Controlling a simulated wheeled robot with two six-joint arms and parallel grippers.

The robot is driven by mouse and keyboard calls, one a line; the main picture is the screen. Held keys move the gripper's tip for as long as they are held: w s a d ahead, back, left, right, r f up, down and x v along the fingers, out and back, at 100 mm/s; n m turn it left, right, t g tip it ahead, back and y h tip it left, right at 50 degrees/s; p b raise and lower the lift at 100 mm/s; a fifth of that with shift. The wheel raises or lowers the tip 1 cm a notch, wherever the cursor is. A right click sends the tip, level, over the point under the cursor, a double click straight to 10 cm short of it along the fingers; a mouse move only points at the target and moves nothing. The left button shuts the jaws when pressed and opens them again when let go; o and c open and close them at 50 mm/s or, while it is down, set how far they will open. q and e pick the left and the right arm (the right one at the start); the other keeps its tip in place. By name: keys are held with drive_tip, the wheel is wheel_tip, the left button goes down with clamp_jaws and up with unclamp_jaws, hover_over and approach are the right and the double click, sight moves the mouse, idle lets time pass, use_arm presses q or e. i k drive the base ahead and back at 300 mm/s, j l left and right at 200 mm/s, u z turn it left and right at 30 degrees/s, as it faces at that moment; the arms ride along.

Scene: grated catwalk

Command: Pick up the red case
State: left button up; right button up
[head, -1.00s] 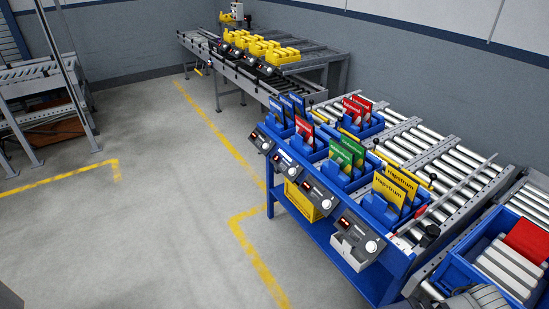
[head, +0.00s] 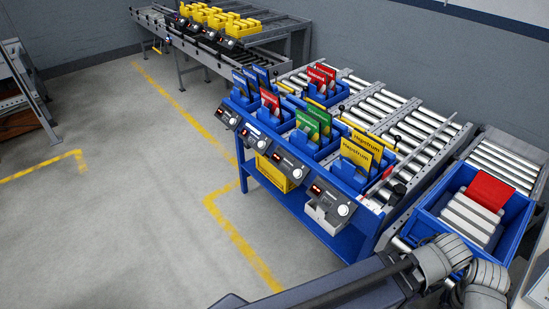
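A red case (head: 489,191) lies in a blue crate (head: 516,228) at the right of the head view. It rests at the far side of the crate, beside several pale grey cases (head: 468,220). Its top is uncovered; its lower sides are hidden. Part of my arm (head: 440,258) crosses the lower right, in front of the crate's near edge. No fingertips of either gripper show, so I cannot see any gripper touching the red case.
Left of the crate stands a blue workstation (head: 335,235) with trays of red, blue, green and yellow cards. A roller conveyor (head: 400,125) runs behind it. Yellow bins (head: 212,20) stand on a far conveyor. Open grey floor with yellow lines (head: 235,235) lies to the left.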

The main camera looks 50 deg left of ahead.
sight(272, 101)
drive_tip(key=u, duration=1.75)
drive_tip(key=z, duration=1.65)
drive_tip(key=j, duration=0.3)
drive_tip(key=i+j, duration=0.1)
drive_tip(key=j, duration=0.2)
drive_tip(key=u, duration=0.05)
